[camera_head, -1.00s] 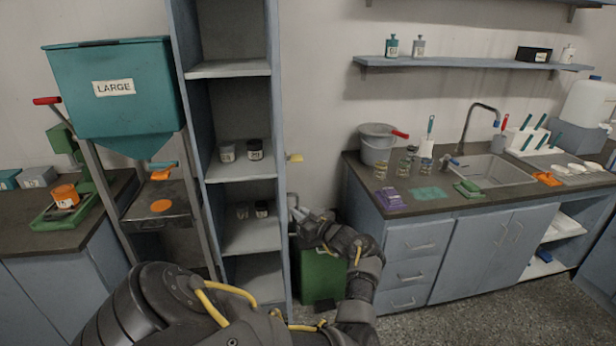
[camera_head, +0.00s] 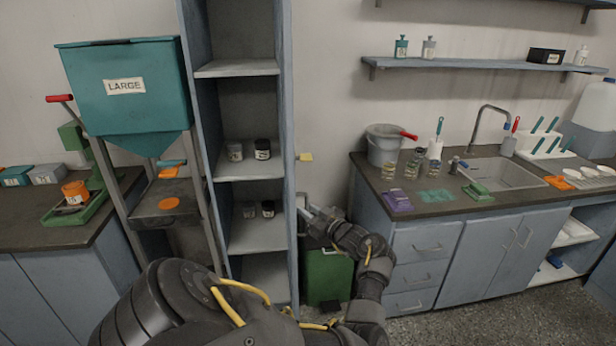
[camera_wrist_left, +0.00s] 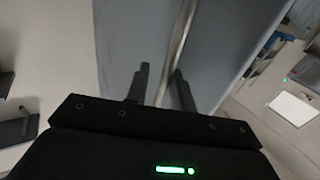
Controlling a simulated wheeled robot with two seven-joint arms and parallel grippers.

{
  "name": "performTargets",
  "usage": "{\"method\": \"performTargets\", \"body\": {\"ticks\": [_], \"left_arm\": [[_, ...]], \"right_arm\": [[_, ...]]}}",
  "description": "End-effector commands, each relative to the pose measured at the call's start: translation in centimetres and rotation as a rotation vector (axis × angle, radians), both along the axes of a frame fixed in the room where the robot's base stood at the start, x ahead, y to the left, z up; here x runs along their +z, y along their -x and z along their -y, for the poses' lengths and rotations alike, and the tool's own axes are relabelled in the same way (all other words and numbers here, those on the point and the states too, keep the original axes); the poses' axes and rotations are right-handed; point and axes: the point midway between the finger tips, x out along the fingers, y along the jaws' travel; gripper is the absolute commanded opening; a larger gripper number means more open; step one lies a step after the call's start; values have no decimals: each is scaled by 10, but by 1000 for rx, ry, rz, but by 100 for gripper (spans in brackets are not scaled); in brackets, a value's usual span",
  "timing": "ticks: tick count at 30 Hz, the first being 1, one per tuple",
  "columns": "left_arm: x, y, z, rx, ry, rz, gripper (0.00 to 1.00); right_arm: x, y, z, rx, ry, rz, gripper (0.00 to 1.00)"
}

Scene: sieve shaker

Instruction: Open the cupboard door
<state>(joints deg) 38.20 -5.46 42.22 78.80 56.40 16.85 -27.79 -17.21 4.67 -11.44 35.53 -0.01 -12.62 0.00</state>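The tall blue-grey cupboard (camera_head: 204,150) stands left of centre in the head view, its shelves exposed. Its door (camera_head: 291,150) is swung open, seen almost edge-on at the right of the shelves. My left gripper (camera_head: 306,211) is at the door's outer face, by the handle (camera_head: 299,201). In the left wrist view the metal bar handle (camera_wrist_left: 177,45) runs between the two fingers of the left gripper (camera_wrist_left: 162,75), in front of the door panel (camera_wrist_left: 135,45). The fingers look apart, with gaps beside the bar. My right gripper is not in view.
Jars (camera_head: 262,149) stand on the cupboard shelves. A teal hopper (camera_head: 125,95) stands close on the left. A green bin (camera_head: 328,278) is on the floor beside the door, below my left forearm. A sink counter (camera_head: 440,208) stands to the right.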

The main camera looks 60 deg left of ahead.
Motion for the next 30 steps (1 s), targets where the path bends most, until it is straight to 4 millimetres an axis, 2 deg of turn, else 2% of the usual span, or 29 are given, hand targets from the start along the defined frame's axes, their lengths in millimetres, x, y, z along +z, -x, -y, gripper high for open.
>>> {"method": "performTargets", "body": {"ticks": [5,12,18,23,30], "left_arm": [[-3,-3,20,-2,2,1,24],[-3,-10,68,-2,2,1,24],[-2,-14,96,-1,1,2,24],[-1,-15,104,1,1,0,24],[0,-15,105,1,0,0,24]], "right_arm": [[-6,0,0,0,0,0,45],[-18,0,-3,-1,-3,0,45],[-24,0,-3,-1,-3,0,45],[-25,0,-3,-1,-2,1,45],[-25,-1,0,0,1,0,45]]}}
